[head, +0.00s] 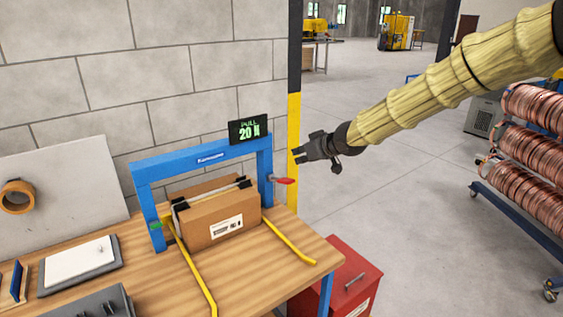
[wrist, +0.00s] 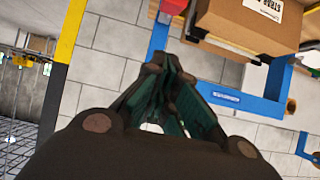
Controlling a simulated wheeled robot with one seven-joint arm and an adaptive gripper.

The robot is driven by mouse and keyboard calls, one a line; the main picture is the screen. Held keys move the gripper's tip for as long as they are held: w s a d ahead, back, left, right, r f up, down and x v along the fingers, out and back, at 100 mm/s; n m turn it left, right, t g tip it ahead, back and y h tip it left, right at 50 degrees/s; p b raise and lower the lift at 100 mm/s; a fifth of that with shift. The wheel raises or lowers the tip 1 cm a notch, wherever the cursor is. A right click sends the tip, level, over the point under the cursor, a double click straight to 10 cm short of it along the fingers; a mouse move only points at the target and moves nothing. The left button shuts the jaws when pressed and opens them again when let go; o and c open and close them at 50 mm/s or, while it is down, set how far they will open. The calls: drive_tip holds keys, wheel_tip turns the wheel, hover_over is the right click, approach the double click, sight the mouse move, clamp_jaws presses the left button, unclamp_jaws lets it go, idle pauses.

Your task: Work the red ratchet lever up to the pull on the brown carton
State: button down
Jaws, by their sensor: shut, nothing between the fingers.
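The red ratchet lever (head: 285,181) sticks out from the right post of the frame. A black display (head: 248,129) on top of the frame reads "PULL 20 N". My gripper (head: 296,155) is shut and empty, just above and to the right of the lever, apart from it. In the wrist view my shut fingers (wrist: 172,70) point toward the blue frame, and the carton (wrist: 250,25) shows at the top right.
Yellow rails (head: 290,241) lie on the bench on both sides of the carton. A yellow and black post (head: 293,130) stands behind the frame's right side. A red cabinet (head: 350,275) stands at the bench's right end. Copper coils (head: 535,155) are on a rack at far right.

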drive_tip(key=shift+w+d+r, duration=0.1)
drive_tip(key=shift+w+r, duration=0.1)
drive_tip(key=shift+r, duration=0.1)
drive_tip(key=p, duration=0.4)
hover_over(287, 179)
drive_tip(key=f, duration=0.5)
drive_tip(key=shift+w+a+f, duration=0.1)
drive_tip(key=shift+w+a, duration=0.15)
drive_tip(key=shift+w, duration=0.1)
wheel_tip(287, 179, down, 2)
drive_tip(key=shift+s+d+f+p, duration=0.2)
drive_tip(key=shift+f+p, duration=0.1)
drive_tip(key=shift+f, duration=0.25)
drive_tip(key=shift+s+d+f+p, duration=0.15)
drive_tip(key=shift+s+f+p, duration=0.1)
drive_tip(key=shift+f, duration=0.3)
drive_tip(key=shift+f+b, duration=0.15)
drive_tip(key=shift+b, duration=0.25)
